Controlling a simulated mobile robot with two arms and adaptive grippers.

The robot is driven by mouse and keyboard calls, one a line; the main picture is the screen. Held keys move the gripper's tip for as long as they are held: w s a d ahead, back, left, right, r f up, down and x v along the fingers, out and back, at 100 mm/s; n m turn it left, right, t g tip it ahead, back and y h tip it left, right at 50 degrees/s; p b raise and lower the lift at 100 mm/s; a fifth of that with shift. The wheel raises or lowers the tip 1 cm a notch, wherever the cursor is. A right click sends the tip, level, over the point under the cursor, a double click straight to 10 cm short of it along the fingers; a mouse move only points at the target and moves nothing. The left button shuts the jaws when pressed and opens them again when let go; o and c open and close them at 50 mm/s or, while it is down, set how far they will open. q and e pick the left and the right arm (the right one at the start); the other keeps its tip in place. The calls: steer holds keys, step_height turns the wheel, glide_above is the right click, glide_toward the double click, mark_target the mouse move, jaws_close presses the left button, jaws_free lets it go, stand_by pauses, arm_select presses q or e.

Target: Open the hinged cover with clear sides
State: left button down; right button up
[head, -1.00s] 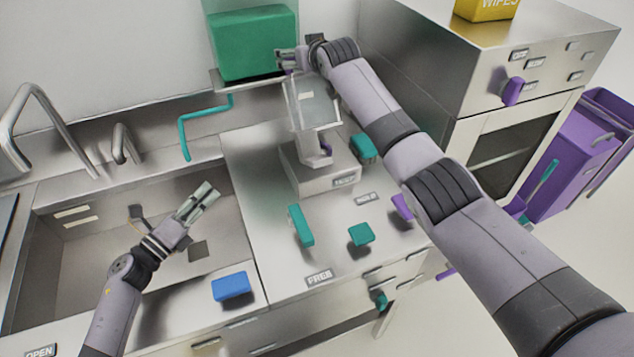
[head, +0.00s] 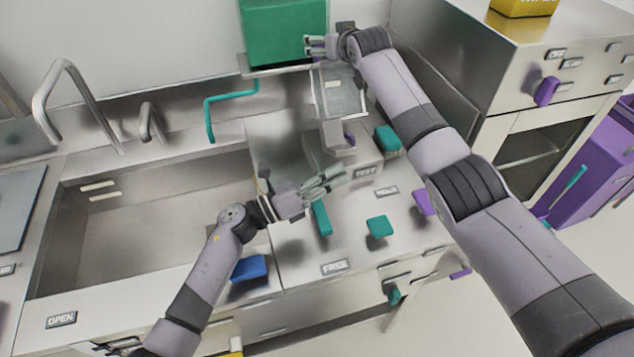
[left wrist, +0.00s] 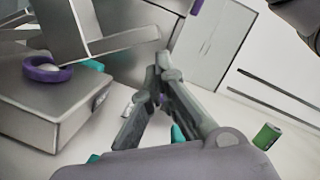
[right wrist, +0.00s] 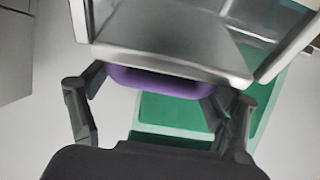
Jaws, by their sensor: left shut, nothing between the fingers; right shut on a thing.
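The hinged cover with clear sides (head: 342,92) stands raised above its metal base (head: 362,160) on the counter. Its metal frame shows large in the right wrist view (right wrist: 175,45). My right gripper (head: 312,46) is at the cover's upper edge, shut on the purple handle (right wrist: 165,82), which lies between its fingers. My left gripper (head: 338,180) is shut and empty, just in front of the base and apart from the cover. In the left wrist view, the closed fingers (left wrist: 160,70) are right of the base (left wrist: 45,115), which carries a purple ring (left wrist: 48,73).
A green box (head: 283,32) sits on a shelf close to my right gripper. A sink (head: 150,220) is at left, a metal cabinet (head: 480,60) at right.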

arm_select(q)
steer(key=shift+w+d+r, duration=0.1)
steer(key=shift+w+d, duration=0.15)
steer(key=shift+d, duration=0.2)
steer(key=shift+r, duration=0.1)
arm_select(e)
steer(key=shift+w+a+f, duration=0.1)
steer(key=shift+w+f, duration=0.05)
steer(key=o, duration=1.6)
steer(key=shift+s, duration=0.2)
arm_select(q)
steer(key=shift+w+a+r, duration=0.15)
steer(key=shift+w+r, duration=0.1)
steer(key=shift+r, duration=0.5)
arm_select(e)
steer(key=shift+o, duration=0.2)
steer(key=shift+w, duration=0.1)
